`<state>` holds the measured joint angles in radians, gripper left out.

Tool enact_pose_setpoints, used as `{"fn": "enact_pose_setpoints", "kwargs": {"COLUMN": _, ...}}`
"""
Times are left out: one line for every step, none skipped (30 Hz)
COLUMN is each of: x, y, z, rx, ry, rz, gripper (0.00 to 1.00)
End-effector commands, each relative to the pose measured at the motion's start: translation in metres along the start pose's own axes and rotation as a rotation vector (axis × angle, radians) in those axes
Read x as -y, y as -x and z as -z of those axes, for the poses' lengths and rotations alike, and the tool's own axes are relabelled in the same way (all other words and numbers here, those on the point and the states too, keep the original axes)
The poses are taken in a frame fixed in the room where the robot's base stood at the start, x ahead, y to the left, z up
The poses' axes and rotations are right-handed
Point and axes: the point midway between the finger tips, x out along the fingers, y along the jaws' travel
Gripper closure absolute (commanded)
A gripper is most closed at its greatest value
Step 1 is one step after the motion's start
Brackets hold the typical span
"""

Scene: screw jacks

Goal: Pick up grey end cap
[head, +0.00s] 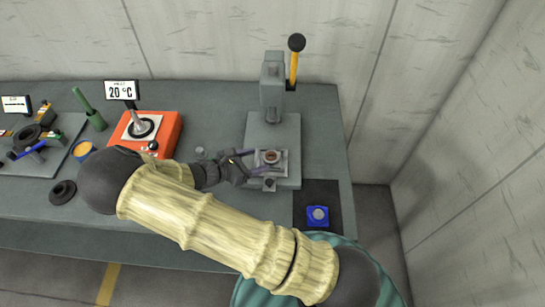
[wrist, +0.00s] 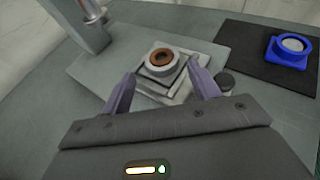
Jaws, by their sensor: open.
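A grey round cap-like piece with a brown ring in its top (head: 270,156) sits on a square block on the press base, probably the grey end cap. It also shows in the wrist view (wrist: 161,62). My gripper (head: 254,163) is open, its two purple fingers reaching toward the piece from the left in the head view. In the wrist view the fingertips (wrist: 161,70) stand on either side of its near edge, apart from it. Whether they are level with it is unclear. A different grey disc (head: 318,213) lies in a blue holder (wrist: 288,58).
The press (head: 273,85) with its yellow lever rises behind the piece. A dark knob (wrist: 225,80) is close to the right finger. A black mat (head: 329,190) lies to the right. An orange heater (head: 165,128) and small grey part (head: 199,152) are left.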

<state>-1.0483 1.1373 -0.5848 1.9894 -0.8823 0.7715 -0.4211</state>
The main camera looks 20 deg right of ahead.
Motion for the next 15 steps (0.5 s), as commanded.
{"fn": "enact_pose_setpoints", "kwargs": {"x": 0.000, "y": -0.002, "z": -0.001, "rx": 0.001, "ry": 0.000, "rz": 0.000, "gripper": 0.39}}
{"fn": "enact_pose_setpoints", "kwargs": {"x": 0.000, "y": -0.003, "z": 0.000, "rx": 0.000, "ry": 0.000, "rz": 0.000, "gripper": 0.39}}
{"fn": "enact_pose_setpoints", "kwargs": {"x": 0.000, "y": -0.003, "z": 0.000, "rx": 0.000, "ry": 0.000, "rz": -0.001, "gripper": 0.39}}
{"fn": "enact_pose_setpoints", "kwargs": {"x": 0.000, "y": -0.003, "z": 0.000, "rx": -0.001, "ry": 0.000, "rz": -0.001, "gripper": 0.39}}
{"fn": "enact_pose_setpoints", "kwargs": {"x": 0.000, "y": -0.003, "z": 0.001, "rx": -0.001, "ry": 0.000, "rz": -0.002, "gripper": 0.39}}
{"fn": "enact_pose_setpoints", "kwargs": {"x": 0.000, "y": -0.002, "z": 0.001, "rx": -0.001, "ry": 0.000, "rz": -0.002, "gripper": 0.39}}
{"fn": "enact_pose_setpoints", "kwargs": {"x": 0.000, "y": -0.002, "z": 0.001, "rx": -0.001, "ry": 0.000, "rz": -0.002, "gripper": 0.39}}
{"fn": "enact_pose_setpoints", "kwargs": {"x": 0.000, "y": -0.002, "z": 0.001, "rx": -0.001, "ry": 0.000, "rz": -0.002, "gripper": 0.39}}
{"fn": "enact_pose_setpoints", "kwargs": {"x": 0.000, "y": -0.002, "z": 0.001, "rx": -0.001, "ry": 0.000, "rz": -0.003, "gripper": 0.39}}
{"fn": "enact_pose_setpoints", "kwargs": {"x": 0.000, "y": -0.002, "z": 0.001, "rx": -0.001, "ry": 0.000, "rz": -0.002, "gripper": 0.39}}
{"fn": "enact_pose_setpoints", "kwargs": {"x": 0.000, "y": -0.003, "z": 0.000, "rx": 0.000, "ry": 0.000, "rz": -0.002, "gripper": 0.39}}
{"fn": "enact_pose_setpoints", "kwargs": {"x": 0.000, "y": -0.004, "z": 0.000, "rx": 0.000, "ry": 0.000, "rz": -0.002, "gripper": 0.39}}
{"fn": "enact_pose_setpoints", "kwargs": {"x": 0.000, "y": -0.006, "z": -0.001, "rx": 0.000, "ry": 0.000, "rz": -0.002, "gripper": 0.39}}
{"fn": "enact_pose_setpoints", "kwargs": {"x": 0.000, "y": -0.009, "z": -0.001, "rx": 0.000, "ry": 0.001, "rz": -0.002, "gripper": 0.39}}
{"fn": "enact_pose_setpoints", "kwargs": {"x": 0.000, "y": -0.013, "z": -0.002, "rx": 0.002, "ry": 0.001, "rz": -0.001, "gripper": 0.39}}
